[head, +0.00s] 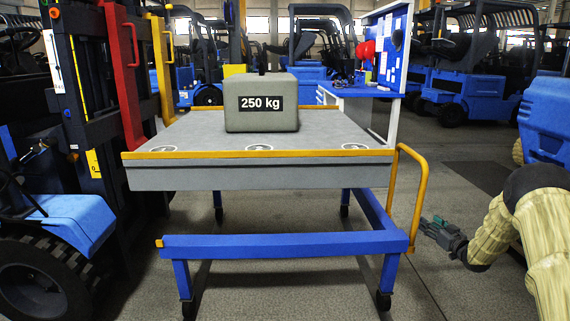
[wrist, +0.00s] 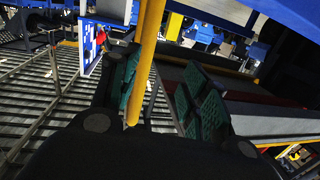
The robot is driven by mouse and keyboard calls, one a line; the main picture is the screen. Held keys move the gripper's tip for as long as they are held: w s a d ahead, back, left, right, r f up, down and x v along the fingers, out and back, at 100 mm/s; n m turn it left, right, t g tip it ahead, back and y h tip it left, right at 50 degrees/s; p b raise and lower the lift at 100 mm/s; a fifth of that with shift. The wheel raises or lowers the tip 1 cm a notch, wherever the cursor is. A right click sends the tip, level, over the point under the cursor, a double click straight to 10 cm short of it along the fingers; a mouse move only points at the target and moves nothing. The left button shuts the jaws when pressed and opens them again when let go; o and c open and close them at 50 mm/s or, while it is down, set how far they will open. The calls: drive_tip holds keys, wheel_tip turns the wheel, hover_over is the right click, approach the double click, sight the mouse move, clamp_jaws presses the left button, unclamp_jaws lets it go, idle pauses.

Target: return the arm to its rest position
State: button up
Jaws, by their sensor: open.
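My gripper (head: 429,225) is to the right of the cart, beside the yellow handle (head: 422,180), with my arm reaching in from the right edge. In the wrist view my gripper (wrist: 166,80) is open, its green-padded fingers apart. The yellow handle (wrist: 149,45) crosses close in front of the left finger there. I cannot tell whether it touches the finger or stands between the two. No held object shows. A grey 250 kg block (head: 262,115) sits upright on the cart top (head: 200,140), well away from my gripper.
The cart's blue lower frame (head: 285,245) stands left of my gripper. A blue machine (head: 545,115) is at the right, near my arm. A forklift (head: 60,200) is at the left. A blue workbench with a pegboard (head: 390,50) stands behind. Grey floor (head: 470,180) is open behind my gripper.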

drive_tip(key=s+a+f+m+g+h, duration=0.1)
drive_tip(key=s+a+f+g, duration=0.2)
drive_tip(key=s+a+f, duration=0.9)
drive_tip(key=s+a+f+m+g+h, duration=0.1)
drive_tip(key=s+a+f+m+g, duration=0.15)
drive_tip(key=s+a+f, duration=0.85)
drive_tip(key=s+a+f+g, duration=0.3)
drive_tip(key=s+a, duration=0.1)
drive_tip(key=s, duration=0.5)
drive_tip(key=s+a+f+n+g, duration=0.15)
drive_tip(key=s+a+f, duration=0.25)
drive_tip(key=s, duration=0.5)
drive_tip(key=s+a+f+g, duration=0.3)
drive_tip(key=s+a, duration=0.1)
drive_tip(key=s, duration=0.5)
drive_tip(key=s+a+r+g, duration=0.1)
drive_tip(key=s+a+g, duration=0.1)
drive_tip(key=s, duration=0.7)
drive_tip(key=s+a+r+g, duration=0.2)
drive_tip(key=s, duration=0.7)
wheel_tip(320, 180, up, 29)
drive_tip(key=p, duration=2.9)
drive_tip(key=shift+d+f+h, duration=0.15)
drive_tip(key=shift+f+h, duration=0.05)
drive_tip(key=shift+h, duration=0.2)
drive_tip(key=shift+w, duration=0.1)
